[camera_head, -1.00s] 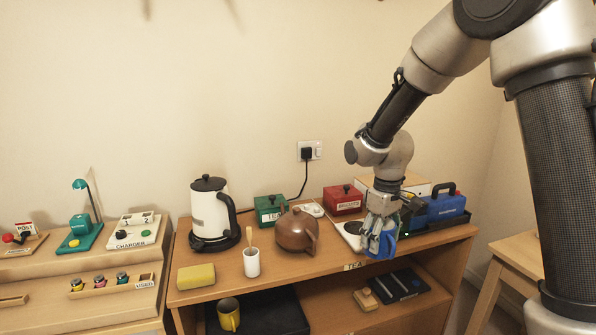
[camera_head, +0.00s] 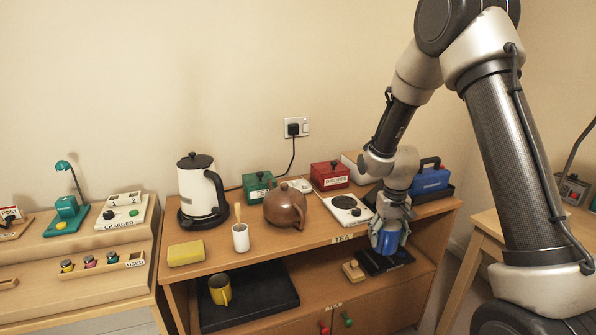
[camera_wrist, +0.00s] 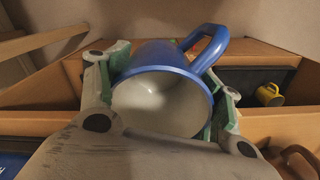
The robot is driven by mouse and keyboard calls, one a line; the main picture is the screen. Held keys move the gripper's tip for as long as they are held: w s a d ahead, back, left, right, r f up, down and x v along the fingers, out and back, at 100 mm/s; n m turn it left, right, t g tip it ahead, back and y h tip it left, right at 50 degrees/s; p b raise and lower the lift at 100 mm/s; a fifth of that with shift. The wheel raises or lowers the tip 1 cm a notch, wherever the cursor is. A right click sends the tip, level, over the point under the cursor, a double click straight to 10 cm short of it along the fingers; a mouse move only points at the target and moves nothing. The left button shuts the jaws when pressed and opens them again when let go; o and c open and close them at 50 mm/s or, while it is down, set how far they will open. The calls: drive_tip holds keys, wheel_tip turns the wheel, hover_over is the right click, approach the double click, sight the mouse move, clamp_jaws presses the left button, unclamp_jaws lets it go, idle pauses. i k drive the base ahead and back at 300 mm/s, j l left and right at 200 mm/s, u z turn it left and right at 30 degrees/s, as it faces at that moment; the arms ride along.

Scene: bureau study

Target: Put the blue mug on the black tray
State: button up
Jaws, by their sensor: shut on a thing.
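The blue mug (camera_head: 387,241) is held in my gripper (camera_head: 393,217) in front of the right part of the wooden shelf, below the top's front edge. In the wrist view my fingers clasp its sides; its pale inside (camera_wrist: 160,103) faces the camera and its blue handle (camera_wrist: 211,45) points up and right. A flat black tray (camera_head: 270,291) lies on the lower shelf, to the left of my gripper. A yellow mug (camera_head: 220,290) stands on its left part and also shows in the wrist view (camera_wrist: 269,94).
A black item (camera_head: 400,260) and a small wooden block (camera_head: 353,271) lie on the lower shelf near my gripper. The top (camera_head: 330,225) overhangs this shelf and bears a kettle (camera_head: 198,190), brown teapot (camera_head: 285,207) and white cup (camera_head: 240,238). The tray's right part is clear.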

sight(262, 291)
drive_tip(key=k+j+u, duration=0.15)
drive_tip(key=k+u, duration=0.25)
drive_tip(key=k, duration=0.25)
drive_tip(key=l+u, duration=0.8)
drive_tip(key=l, duration=0.2)
drive_tip(key=i+l, duration=0.1)
drive_tip(key=l, duration=0.4)
drive_tip(key=i+l, duration=0.1)
drive_tip(key=l, duration=0.4)
drive_tip(key=i+l, duration=0.1)
drive_tip(key=l, duration=0.4)
drive_tip(key=i, duration=0.5)
